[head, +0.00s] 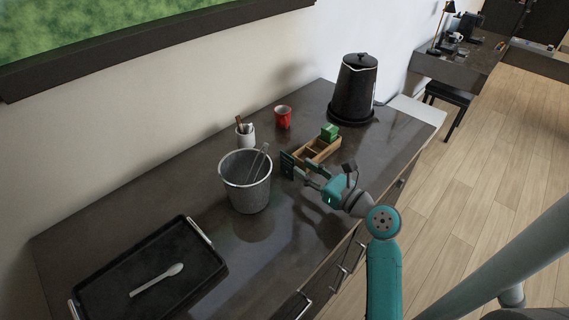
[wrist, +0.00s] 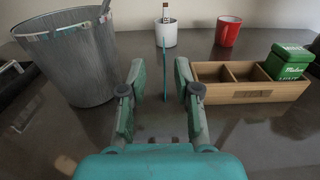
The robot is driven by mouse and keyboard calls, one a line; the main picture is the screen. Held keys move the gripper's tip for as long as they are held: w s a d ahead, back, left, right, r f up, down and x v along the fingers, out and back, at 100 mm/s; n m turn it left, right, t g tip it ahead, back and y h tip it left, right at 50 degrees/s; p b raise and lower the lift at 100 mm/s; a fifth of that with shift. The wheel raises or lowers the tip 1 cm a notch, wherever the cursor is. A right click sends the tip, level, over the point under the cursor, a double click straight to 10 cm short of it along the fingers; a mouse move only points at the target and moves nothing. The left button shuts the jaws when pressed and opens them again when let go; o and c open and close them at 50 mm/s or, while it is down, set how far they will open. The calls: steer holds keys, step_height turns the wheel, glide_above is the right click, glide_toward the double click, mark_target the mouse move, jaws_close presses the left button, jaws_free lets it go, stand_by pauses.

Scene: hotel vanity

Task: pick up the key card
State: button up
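The key card appears to be the thin teal upright strip (wrist: 165,72) seen edge-on in the wrist view. In the head view it looks like a dark green upright panel (head: 287,164) at the tips of my gripper. What holds it upright is not clear. My gripper (head: 297,167) is low over the dark counter, between the bucket and the wooden organizer. In the wrist view my gripper's two fingers (wrist: 160,75) are spread apart. The card shows between or just beyond the fingertips, with a visible gap on each side.
A grey bucket (head: 245,186) with tongs stands left of my gripper. The wooden organizer (wrist: 248,94) holds a green tin (wrist: 288,62) on the right. A white cup (wrist: 166,36) and red mug (wrist: 228,31) stand behind. A black tray (head: 110,275) with a spoon lies front left.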

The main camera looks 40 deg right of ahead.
glide_above(287, 176)
steer(key=shift+f, duration=0.35)
jaws_close()
